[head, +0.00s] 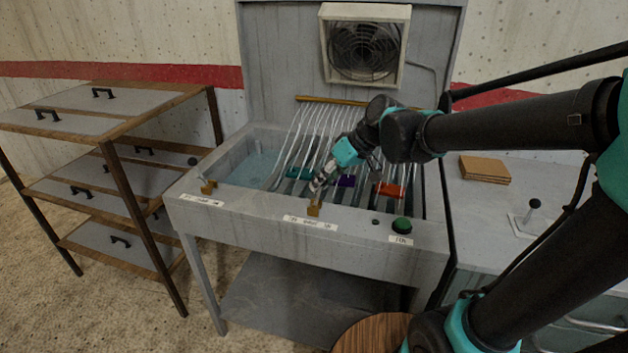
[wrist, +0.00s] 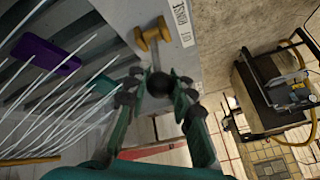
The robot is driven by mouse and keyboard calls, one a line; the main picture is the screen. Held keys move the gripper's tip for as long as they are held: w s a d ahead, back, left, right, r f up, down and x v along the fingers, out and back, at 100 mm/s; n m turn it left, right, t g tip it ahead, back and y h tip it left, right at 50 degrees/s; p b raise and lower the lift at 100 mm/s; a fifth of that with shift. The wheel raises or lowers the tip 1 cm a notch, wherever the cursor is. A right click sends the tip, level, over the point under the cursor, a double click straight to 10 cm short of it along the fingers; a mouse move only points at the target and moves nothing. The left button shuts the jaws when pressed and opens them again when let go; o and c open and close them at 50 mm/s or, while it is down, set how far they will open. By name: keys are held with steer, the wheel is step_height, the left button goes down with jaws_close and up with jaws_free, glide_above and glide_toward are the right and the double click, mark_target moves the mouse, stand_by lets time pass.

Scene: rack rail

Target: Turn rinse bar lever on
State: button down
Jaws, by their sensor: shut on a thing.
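The rinse bar lever has a brass base (head: 314,208) on the front ledge of the grey sink, just above the middle label. In the wrist view, its brass pivot (wrist: 151,34) sits beside a label reading "RINSE". My gripper (head: 318,184) is just above that base. The wrist view shows a dark round knob (wrist: 158,84) between my fingertips (wrist: 166,86), and I am shut on it. The rinse bar (head: 345,101) crosses the back of the sink. Thin white lines, which look like water jets, fan forward from it.
Teal, purple (head: 346,181) and orange (head: 389,190) pieces sit among the slots. Another brass base (head: 208,186) is at the left front, and a green button (head: 402,225) at the right. A right-hand counter holds brown sheets (head: 485,168).

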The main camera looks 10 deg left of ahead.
steer(key=shift+s+d+f, duration=0.1)
steer(key=shift+d+f, duration=0.1)
steer(key=shift+d, duration=0.3)
steer(key=shift+s+d+f, duration=0.1)
steer(key=shift+d+f, duration=0.05)
steer(key=shift+d, duration=0.35)
steer(key=c, duration=1.3)
jaws_free()
steer(key=shift+d, duration=0.1)
steer(key=shift+o, duration=0.2)
steer(key=v, duration=1.2)
steer(key=shift+w, duration=0.1)
